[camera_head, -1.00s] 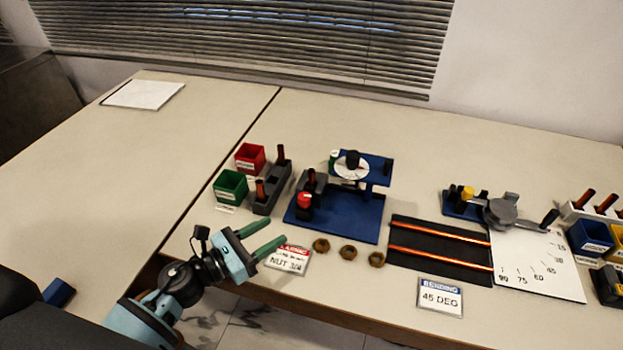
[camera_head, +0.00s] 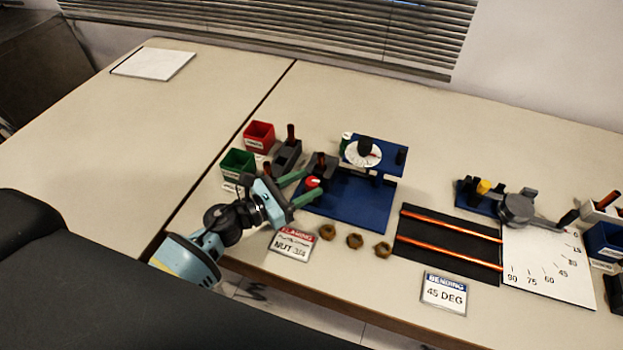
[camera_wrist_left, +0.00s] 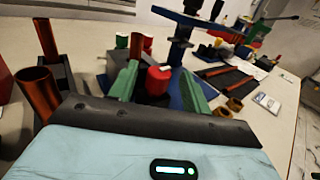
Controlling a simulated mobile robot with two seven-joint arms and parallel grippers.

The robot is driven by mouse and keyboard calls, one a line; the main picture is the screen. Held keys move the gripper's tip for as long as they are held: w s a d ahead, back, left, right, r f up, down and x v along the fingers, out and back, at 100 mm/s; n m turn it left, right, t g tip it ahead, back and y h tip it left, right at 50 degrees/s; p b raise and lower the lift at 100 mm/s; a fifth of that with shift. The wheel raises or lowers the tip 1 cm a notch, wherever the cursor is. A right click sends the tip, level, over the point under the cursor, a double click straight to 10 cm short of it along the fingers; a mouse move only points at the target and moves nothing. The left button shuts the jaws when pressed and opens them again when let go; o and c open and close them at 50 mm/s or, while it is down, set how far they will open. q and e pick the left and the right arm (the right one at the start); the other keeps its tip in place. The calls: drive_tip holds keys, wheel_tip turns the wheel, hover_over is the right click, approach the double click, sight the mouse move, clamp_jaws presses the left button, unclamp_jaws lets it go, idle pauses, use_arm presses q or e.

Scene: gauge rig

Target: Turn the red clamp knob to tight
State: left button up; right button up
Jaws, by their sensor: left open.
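The red clamp knob (camera_head: 313,182) sits on the dark clamp block at the left end of the blue flaring rig (camera_head: 345,207). A white mark shows on its top. In the left wrist view the red knob (camera_wrist_left: 158,80) stands between the two green fingers. My left gripper (camera_head: 307,183) is open, with a finger on either side of the knob. I cannot tell whether either finger touches it. The wrist view shows the gripper (camera_wrist_left: 160,88) from behind. The lower part of the knob is hidden. My right gripper is not in view.
A red bin (camera_head: 259,136) and a green bin (camera_head: 238,163) stand left of the rig. Several brass nuts (camera_head: 354,241) and the flaring sign (camera_head: 292,243) lie in front. A black mat (camera_head: 448,250) with copper tubes lies to the right.

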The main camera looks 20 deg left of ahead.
use_arm(q)
drive_tip(key=shift+x, duration=1.3)
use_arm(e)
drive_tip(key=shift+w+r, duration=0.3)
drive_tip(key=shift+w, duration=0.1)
use_arm(q)
drive_tip(key=shift+c, duration=0.5)
drive_tip(key=c, duration=0.8)
drive_tip(key=shift+f+m+g+h+b, duration=0.25)
drive_tip(key=shift+m+g+h+b, duration=0.5)
drive_tip(key=shift+b, duration=0.35)
drive_tip(key=shift+c, duration=0.2)
drive_tip(key=shift+r, duration=0.1)
drive_tip(key=shift+r+g+h, duration=0.15)
drive_tip(key=shift+g+h, duration=0.1)
drive_tip(key=o, duration=0.9)
drive_tip(key=shift+o, duration=0.2)
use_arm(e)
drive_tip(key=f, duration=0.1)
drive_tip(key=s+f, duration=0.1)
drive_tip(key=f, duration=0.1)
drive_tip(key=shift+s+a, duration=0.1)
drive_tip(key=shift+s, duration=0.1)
